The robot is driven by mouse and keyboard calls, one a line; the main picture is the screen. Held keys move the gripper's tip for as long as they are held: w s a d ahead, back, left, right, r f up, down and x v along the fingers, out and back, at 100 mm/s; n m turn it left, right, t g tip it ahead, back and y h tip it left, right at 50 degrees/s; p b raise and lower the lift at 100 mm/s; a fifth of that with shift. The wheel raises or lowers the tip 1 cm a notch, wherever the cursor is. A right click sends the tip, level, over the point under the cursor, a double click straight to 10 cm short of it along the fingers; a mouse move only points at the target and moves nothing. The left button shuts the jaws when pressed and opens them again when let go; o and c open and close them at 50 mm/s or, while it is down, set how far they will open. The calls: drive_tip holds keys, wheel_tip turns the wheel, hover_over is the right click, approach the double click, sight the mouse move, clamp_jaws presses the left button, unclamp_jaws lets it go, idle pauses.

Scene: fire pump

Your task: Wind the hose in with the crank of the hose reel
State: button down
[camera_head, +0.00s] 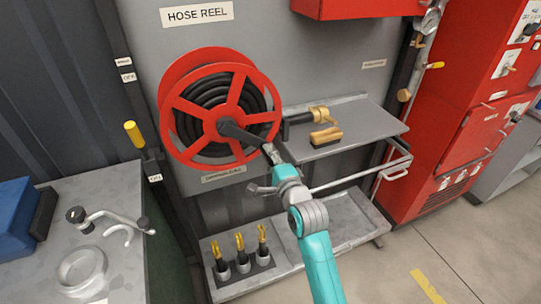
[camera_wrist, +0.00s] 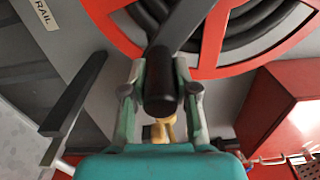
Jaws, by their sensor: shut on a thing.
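The red hose reel (camera_head: 182,122) is mounted on the grey panel under the "HOSE REEL" label, with black hose (camera_head: 205,93) coiled inside. Its dark crank arm (camera_head: 245,137) points from the hub to the lower right. My gripper (camera_head: 272,155) is at the outer end of the crank arm, in front of the reel's lower right rim. In the wrist view my gripper (camera_wrist: 160,95) has its two fingers on either side of the black crank handle (camera_wrist: 160,80), shut on it. In the head view the handle is mostly hidden by my gripper. The crank arm (camera_wrist: 183,25) runs upward there.
A shelf (camera_head: 350,128) right of the reel holds a brass nozzle (camera_head: 318,114) and a brush (camera_head: 326,136). A yellow-handled lever (camera_head: 134,134) stands left of the reel. A red cabinet (camera_head: 455,110) is at right. A rack with yellow-topped tools (camera_head: 240,243) is below.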

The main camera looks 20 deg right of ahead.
drive_tip(key=shift+a+f, duration=0.1)
drive_tip(key=shift+f, duration=0.1)
drive_tip(key=c, duration=0.9)
unclamp_jaws()
drive_tip(key=shift+s, duration=0.15)
drive_tip(key=s, duration=1.1)
drive_tip(key=shift+s, duration=0.35)
